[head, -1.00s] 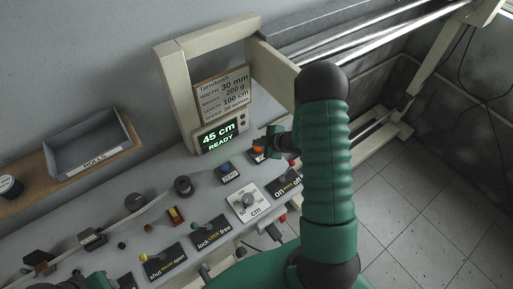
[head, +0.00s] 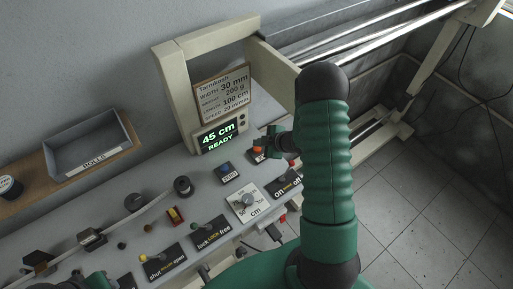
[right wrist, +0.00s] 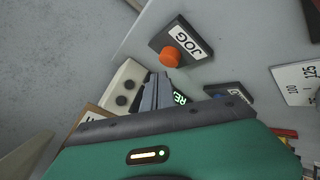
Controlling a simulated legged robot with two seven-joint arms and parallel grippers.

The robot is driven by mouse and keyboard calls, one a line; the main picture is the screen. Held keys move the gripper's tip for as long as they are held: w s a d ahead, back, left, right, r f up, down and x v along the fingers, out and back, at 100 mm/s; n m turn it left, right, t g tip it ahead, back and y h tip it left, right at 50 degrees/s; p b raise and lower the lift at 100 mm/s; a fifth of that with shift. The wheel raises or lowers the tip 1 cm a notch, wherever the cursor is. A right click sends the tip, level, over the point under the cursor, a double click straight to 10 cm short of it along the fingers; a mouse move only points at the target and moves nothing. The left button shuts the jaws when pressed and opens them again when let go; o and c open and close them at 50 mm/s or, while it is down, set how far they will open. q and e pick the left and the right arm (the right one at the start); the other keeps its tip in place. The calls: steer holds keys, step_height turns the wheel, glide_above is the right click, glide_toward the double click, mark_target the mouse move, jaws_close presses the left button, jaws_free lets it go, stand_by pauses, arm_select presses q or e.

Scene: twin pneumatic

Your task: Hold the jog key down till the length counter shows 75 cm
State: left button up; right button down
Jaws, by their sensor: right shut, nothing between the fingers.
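The jog key is an orange round button (right wrist: 170,56) on a dark plate labelled JOG, in the right wrist view. In the head view the orange key (head: 258,150) is partly visible beside my right gripper (head: 270,138). My right gripper is shut and empty; its fingers (right wrist: 154,92) are close to the key but appear apart from it. The length counter (head: 219,136) is a lit green display reading 45 cm and READY. A small dark green part at the bottom left edge seems to be my left arm; its fingers cannot be made out.
A sign (head: 222,93) above the counter shows 100 cm length. The blue-topped ZERO key (head: 226,170), a cm dial (head: 247,201) and an on/off plate (head: 286,183) are near the jog key. Lock and shut levers stand farther left. A ROLLS tray (head: 90,150) is on the shelf.

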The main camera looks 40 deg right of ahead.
steer(key=shift+s+d+f+b, duration=0.1)
steer(key=shift+d+f+b, duration=0.25)
steer(key=shift+f, duration=0.15)
steer(key=shift+a, duration=0.2)
steer(key=shift+d+f+b, duration=0.1)
steer(key=shift+f+b, duration=0.2)
steer(key=shift+f, duration=0.2)
stand_by(0.3)
steer(key=shift+r, duration=0.1)
stand_by(5.1)
steer(key=shift+r+p, duration=0.85)
steer(key=shift+r, duration=0.05)
